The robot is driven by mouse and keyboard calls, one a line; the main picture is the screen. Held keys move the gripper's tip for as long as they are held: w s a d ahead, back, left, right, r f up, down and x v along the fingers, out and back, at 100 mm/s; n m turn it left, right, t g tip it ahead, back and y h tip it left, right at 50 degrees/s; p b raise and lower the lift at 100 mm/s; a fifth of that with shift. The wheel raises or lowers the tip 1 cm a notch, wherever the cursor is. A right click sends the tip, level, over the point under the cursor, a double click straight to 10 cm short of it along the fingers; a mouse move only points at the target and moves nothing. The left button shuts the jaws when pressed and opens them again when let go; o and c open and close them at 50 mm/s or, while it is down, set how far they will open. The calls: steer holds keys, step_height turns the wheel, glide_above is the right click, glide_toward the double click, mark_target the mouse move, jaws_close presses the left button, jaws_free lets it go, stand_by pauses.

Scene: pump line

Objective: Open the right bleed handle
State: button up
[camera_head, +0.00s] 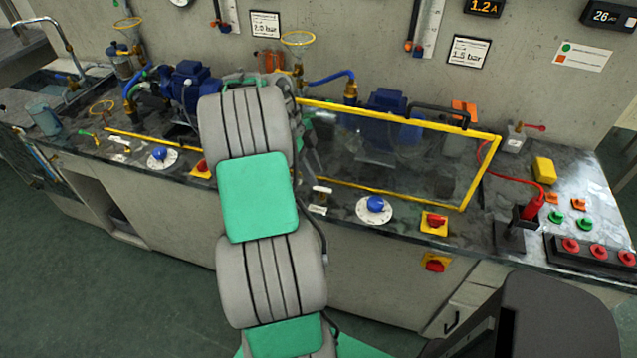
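My arm crosses the middle of the view and reaches over the bench to the right of the left pump (190,85). My gripper cannot be made out; the arm links cover the end of the arm. I cannot make out the right bleed handle. The bench just left of the right small white tag (319,210) is covered by my arm. On the left side a small green and yellow handle (91,138) stands near a similar tag (119,158). The right pump (385,105) sits behind a clear yellow-framed guard (400,160).
Right of my arm along the front edge are a blue dial (375,205) and a red-on-yellow switch (434,222). A red lever (533,127), a yellow block (543,170) and a button box (597,252) are on the right. A yellow handwheel (298,39) stands behind my arm.

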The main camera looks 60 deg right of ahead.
mark_target(321, 188)
steer(key=x, duration=0.4)
jaws_close()
stand_by(0.5)
